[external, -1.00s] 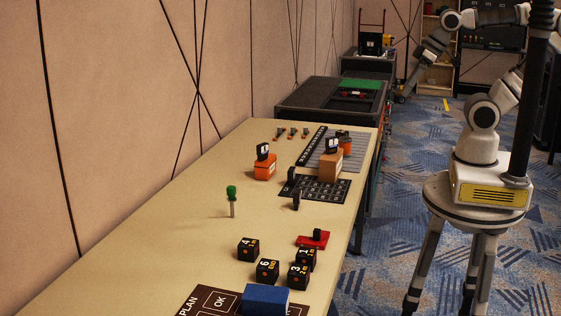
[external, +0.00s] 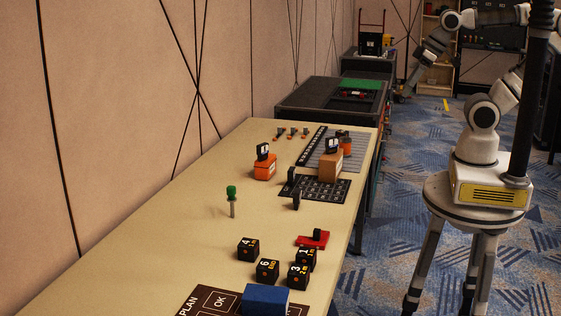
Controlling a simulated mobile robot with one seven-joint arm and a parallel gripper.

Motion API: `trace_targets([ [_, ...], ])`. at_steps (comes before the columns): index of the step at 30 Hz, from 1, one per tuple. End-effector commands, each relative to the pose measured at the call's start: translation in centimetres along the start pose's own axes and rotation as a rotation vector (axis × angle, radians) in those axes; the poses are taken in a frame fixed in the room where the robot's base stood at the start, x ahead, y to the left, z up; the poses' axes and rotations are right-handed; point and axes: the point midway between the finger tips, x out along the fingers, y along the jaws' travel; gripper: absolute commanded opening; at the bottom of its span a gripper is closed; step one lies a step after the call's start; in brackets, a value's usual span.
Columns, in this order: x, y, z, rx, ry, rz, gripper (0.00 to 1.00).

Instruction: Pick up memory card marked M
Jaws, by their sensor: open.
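A dark upright piece with a white label (external: 263,152) stands on an orange block (external: 265,170) on the table. A similar labelled piece (external: 333,146) stands on a tan block (external: 331,164) further right. Both labels are too small to read, so I cannot tell which thing is the memory card marked M. Small black upright pieces (external: 296,201) also stand on the table. My gripper (external: 401,98) is raised at the upper right, beyond the table's right edge and apart from everything on it. It is open, and its fingers are small in this view.
Several numbered black cubes (external: 248,250), a blue block (external: 265,298), a red pad (external: 313,241) and a green-topped peg (external: 231,200) are nearer on the table (external: 180,225). A dark grid mat (external: 318,195) lies mid-right. Dark cases (external: 310,100) stand behind. The table's left side is clear.

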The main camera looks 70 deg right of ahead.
Motion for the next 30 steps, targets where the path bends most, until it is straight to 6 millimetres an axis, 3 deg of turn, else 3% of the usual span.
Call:
trace_targets([
  [4,0.0,0.0,0.0,0.0,0.0,0.0,0.89],
  [6,0.0,0.0,0.0,0.0,0.0,0.0,0.95],
  [14,0.1,0.0,-0.1,-0.006,0.0,-0.002,0.95],
  [17,1.0,-0.2,-0.7,-0.044,0.001,-0.014,0.95],
  [20,2.9,-0.7,-2.0,-0.128,0.01,-0.037,0.95],
  [30,12.9,-2.6,-6.5,-0.546,0.083,-0.063,0.95],
])
